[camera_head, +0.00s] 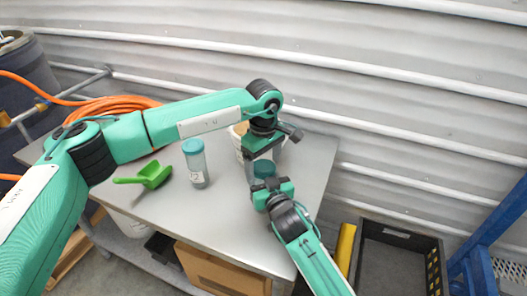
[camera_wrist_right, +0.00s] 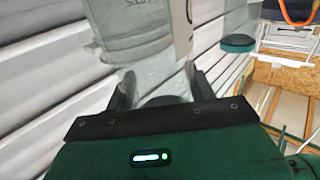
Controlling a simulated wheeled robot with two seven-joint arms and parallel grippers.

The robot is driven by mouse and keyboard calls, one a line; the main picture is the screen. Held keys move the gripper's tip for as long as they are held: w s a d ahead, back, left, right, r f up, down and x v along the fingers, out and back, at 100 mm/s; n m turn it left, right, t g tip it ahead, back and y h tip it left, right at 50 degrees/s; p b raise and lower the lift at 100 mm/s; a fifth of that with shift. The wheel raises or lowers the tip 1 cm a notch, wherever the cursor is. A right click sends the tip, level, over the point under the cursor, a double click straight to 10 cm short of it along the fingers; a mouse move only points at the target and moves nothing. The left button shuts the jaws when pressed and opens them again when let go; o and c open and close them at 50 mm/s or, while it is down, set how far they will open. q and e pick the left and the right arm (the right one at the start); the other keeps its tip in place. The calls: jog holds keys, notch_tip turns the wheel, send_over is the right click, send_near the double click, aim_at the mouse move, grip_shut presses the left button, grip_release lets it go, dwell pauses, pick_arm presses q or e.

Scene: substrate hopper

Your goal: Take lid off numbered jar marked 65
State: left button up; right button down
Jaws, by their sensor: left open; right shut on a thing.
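A jar with a dark teal lid (camera_head: 265,168) stands near the table's right side, largely hidden by my grippers; its number does not show. My right gripper (camera_head: 266,182) comes from the front and is shut on this jar, low beside the lid. In the right wrist view its fingers (camera_wrist_right: 163,92) close around something grey and translucent, mostly hidden. My left gripper (camera_head: 262,164) is open, above and around the lid; contact cannot be told. A second clear jar (camera_head: 198,170) with a teal lid stands to the left, its label seeming to end in 2.
A green scoop (camera_head: 147,177) lies left of the second jar. A pale bucket (camera_head: 238,137) stands behind my left gripper. An orange hose (camera_head: 110,107) is coiled at the back left. The grey table (camera_head: 215,228) is clear at the front. A dark crate (camera_head: 398,262) stands right.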

pick_arm(q)
jog(key=shift+f, duration=0.5)
jog(key=c, duration=1)
jog(key=shift+n, duration=1.7)
jog(key=o, duration=1.1)
